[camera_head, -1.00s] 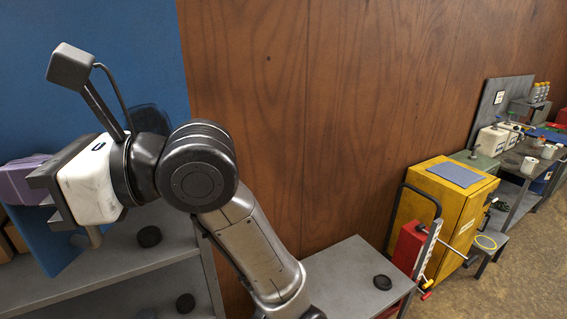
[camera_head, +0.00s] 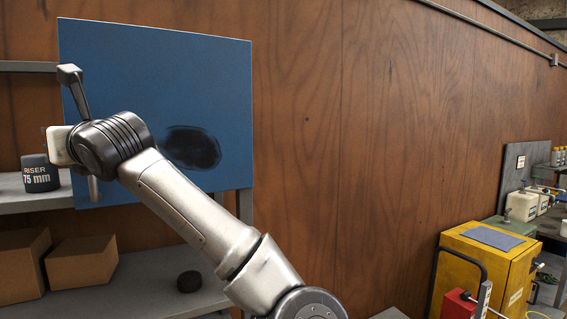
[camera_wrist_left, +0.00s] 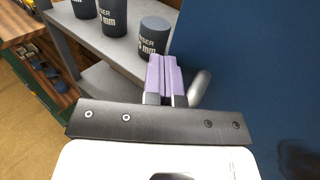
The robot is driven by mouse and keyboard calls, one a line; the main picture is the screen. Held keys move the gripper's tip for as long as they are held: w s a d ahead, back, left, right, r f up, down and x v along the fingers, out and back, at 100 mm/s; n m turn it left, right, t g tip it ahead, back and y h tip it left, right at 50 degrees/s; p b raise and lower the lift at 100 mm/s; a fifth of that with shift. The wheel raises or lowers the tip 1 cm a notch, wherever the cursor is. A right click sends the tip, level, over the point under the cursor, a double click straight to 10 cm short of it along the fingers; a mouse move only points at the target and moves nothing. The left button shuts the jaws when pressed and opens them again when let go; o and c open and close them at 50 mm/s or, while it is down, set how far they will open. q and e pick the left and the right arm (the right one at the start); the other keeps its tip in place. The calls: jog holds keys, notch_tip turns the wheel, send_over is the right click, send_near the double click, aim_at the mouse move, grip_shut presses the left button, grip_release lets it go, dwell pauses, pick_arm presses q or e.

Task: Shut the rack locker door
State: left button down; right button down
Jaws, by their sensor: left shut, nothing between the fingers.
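The blue rack locker door (camera_head: 215,85) is a flat panel with a dark oval smudge, left of centre in the head view. It fills the right of the left wrist view (camera_wrist_left: 255,65). It stands open, with shelf contents visible past its left edge. A short grey rod handle (camera_wrist_left: 199,88) sticks out from it; its end shows below my wrist in the head view (camera_head: 93,188). My left gripper (camera_wrist_left: 165,62) has its purple fingers together and empty, just left of the handle. Whether they touch it is unclear. Its fingers are hidden in the head view. My right gripper is out of view.
Dark risers, one marked 75 mm (camera_head: 40,175), stand on the grey shelf (camera_head: 28,202). Cardboard boxes (camera_head: 82,262) and a black puck (camera_head: 189,281) sit on the lower shelf. A yellow cabinet (camera_head: 490,265) stands at right by the wooden wall (camera_head: 330,130).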

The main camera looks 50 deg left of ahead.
pick_arm(q)
jog(key=shift+w+a+f+m+t+b, duration=0.15)
jog(key=shift+w+a+m+t+b, duration=0.2)
jog(key=shift+a, duration=0.5)
jog(key=shift+w+a+f+m+t+b, duration=0.1)
jog(key=shift+a+m+t+b, duration=0.4)
jog(key=shift+a, duration=0.35)
jog(key=shift+n, duration=0.25)
jog(key=s+d+b, duration=0.4)
jog(key=d, duration=1)
jog(key=shift+s+r+y, duration=0.2)
jog(key=shift+r+y, duration=0.1)
jog(key=shift+d, duration=0.1)
